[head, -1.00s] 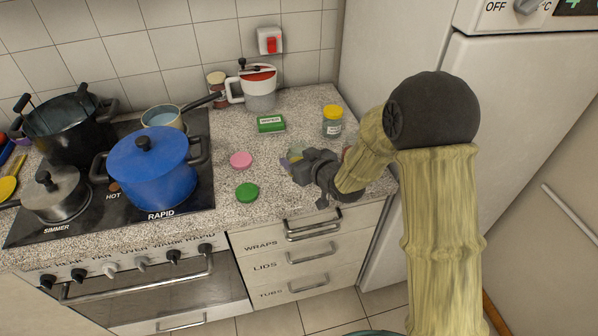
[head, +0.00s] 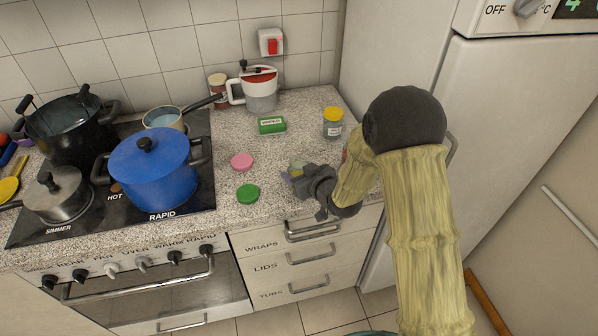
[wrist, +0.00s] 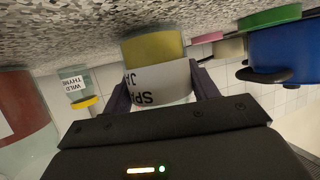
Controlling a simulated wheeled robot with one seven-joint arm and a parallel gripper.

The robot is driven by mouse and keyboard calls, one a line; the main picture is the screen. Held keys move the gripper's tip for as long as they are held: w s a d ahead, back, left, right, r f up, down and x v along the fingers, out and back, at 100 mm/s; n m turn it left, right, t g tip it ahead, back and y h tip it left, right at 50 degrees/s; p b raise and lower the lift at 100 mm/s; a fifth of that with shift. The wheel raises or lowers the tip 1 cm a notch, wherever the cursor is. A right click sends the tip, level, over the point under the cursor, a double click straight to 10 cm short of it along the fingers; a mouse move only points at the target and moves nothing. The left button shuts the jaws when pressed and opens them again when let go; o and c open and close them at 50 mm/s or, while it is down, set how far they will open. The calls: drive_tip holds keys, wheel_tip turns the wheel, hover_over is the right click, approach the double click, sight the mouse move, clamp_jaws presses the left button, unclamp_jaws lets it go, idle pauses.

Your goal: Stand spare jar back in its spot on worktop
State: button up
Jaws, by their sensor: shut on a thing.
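My gripper (head: 303,181) is over the front of the speckled worktop (head: 270,205), shut on the spare jar (head: 297,168). In the wrist view the spare jar (wrist: 158,78) sits between the two dark fingers. It has a white label with cut-off black letters and a yellow band at its end nearest the worktop. The wrist picture is upside down and the label letters are too, so the jar looks about upright. I cannot tell whether its base touches the worktop. In the head view the gripper hides most of it.
A yellow-lidded thyme jar (head: 333,123) stands behind my gripper. A green box (head: 271,125), pink disc (head: 242,161) and green disc (head: 248,193) lie to the left. A reddish jar (wrist: 22,112) is at the wrist view's left. The blue pot (head: 152,175) stands on the hob.

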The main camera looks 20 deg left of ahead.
drive_tip(key=shift+f, duration=0.1)
drive_tip(key=o, duration=1.2)
drive_tip(key=shift+c, duration=0.2)
drive_tip(key=shift+d+r, duration=0.1)
drive_tip(key=shift+r, duration=0.1)
drive_tip(key=b+v, duration=0.1)
drive_tip(key=v, duration=1.1)
drive_tip(key=shift+b, duration=0.35)
